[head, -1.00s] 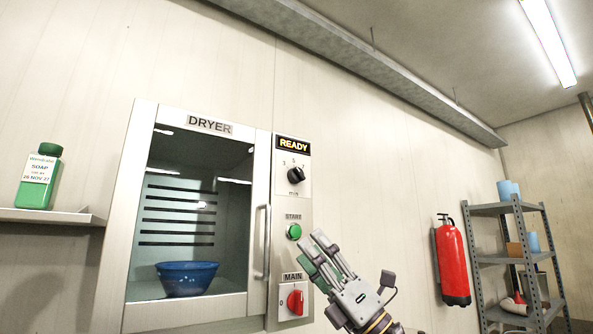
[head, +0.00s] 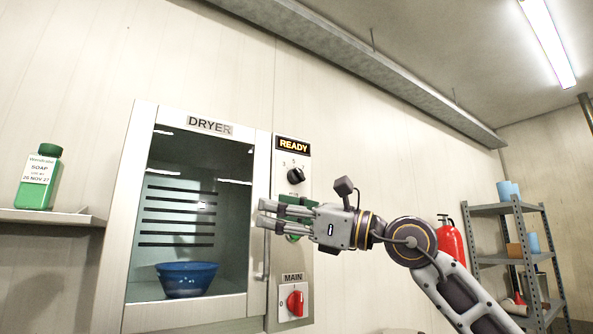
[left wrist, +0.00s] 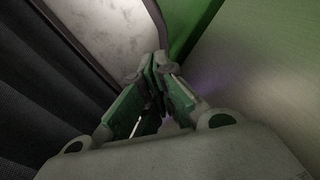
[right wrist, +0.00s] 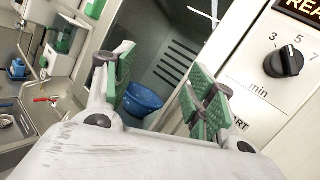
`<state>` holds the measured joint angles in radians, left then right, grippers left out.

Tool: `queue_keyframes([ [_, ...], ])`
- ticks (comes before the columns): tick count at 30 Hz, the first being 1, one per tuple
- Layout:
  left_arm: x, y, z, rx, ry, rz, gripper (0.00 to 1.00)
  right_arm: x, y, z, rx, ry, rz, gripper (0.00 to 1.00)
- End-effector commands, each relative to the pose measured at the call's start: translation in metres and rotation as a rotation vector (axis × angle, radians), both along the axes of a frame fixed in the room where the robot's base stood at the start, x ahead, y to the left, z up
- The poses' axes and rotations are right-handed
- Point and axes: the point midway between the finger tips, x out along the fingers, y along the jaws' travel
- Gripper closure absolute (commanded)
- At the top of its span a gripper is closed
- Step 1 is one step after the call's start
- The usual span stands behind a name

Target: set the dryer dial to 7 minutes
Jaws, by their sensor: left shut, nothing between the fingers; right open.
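The dryer dial (head: 295,175) is a black knob on the dryer's right-hand panel, below the lit READY display. It also shows in the right wrist view (right wrist: 284,61), with 3, 5 and 7 around it; its pale mark seems to point near 5, though I cannot tell exactly. My right gripper (head: 268,214) is open and empty, fingers pointing left, below the dial and in front of the door edge. It covers most of the green START button. My left gripper (left wrist: 160,75) is shut and empty in the left wrist view, and out of the head view.
The dryer door (head: 140,230) has a vertical handle (head: 266,262) beside the panel. A blue bowl (head: 187,280) sits inside, behind the glass. The red MAIN switch (head: 295,303) is below START. A soap bottle (head: 40,180) stands on the left shelf. A fire extinguisher (head: 449,245) hangs right.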

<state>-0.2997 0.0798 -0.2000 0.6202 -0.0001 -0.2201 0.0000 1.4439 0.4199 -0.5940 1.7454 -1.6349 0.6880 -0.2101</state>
Motion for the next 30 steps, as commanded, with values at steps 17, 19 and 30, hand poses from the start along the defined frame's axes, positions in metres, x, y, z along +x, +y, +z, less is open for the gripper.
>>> queue_keyframes([
  [17, 0.0, 0.0, 0.0, 0.0, 0.0, 0.0, 1.0, 0.01, -0.047, 0.064, -0.356, -0.2, -0.39, 0.44],
  [19, 0.0, 0.0, 0.0, 0.0, 0.0, 0.0, 1.0, 0.01, -0.057, 0.074, -0.39, -0.216, -0.444, 0.44],
  [30, 0.0, 0.0, 0.0, 0.0, 0.0, 0.0, 1.0, 0.004, -0.101, 0.113, -0.506, -0.256, -0.659, 0.44],
])
